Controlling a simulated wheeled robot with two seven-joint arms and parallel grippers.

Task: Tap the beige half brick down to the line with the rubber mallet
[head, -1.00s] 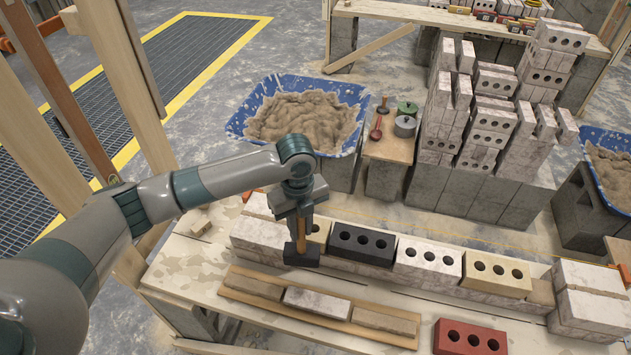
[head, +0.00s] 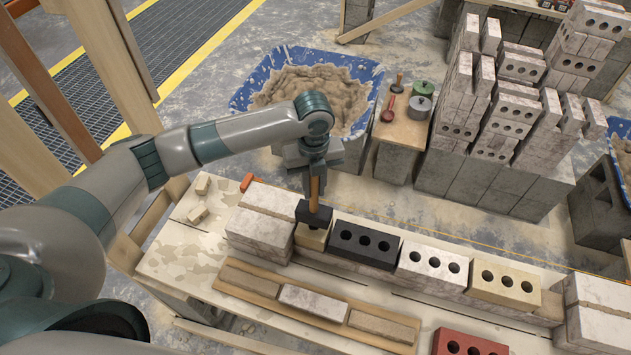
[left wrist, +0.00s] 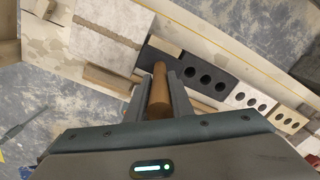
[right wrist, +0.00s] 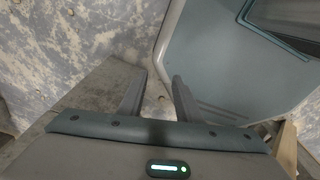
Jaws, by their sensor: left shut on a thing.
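My left gripper (head: 317,178) is shut on the wooden handle of the rubber mallet (head: 313,213), whose black head hangs downward. The handle also shows between the fingers in the left wrist view (left wrist: 159,92). The beige half brick (head: 309,239) sits in the top course between the white stacked bricks and the black brick. The mallet head is right over it and hides much of its top; I cannot tell whether they touch. A thin yellow line (head: 470,241) runs along the back of the wall. My right gripper (right wrist: 158,95) is open and empty, low beside my body.
A black brick (head: 364,246), a white brick (head: 431,266) and a beige brick (head: 505,284) continue the course to the right. A plank with pieces (head: 313,301) and a red brick (head: 468,343) lie in front. A blue mortar tub (head: 370,78) stands behind.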

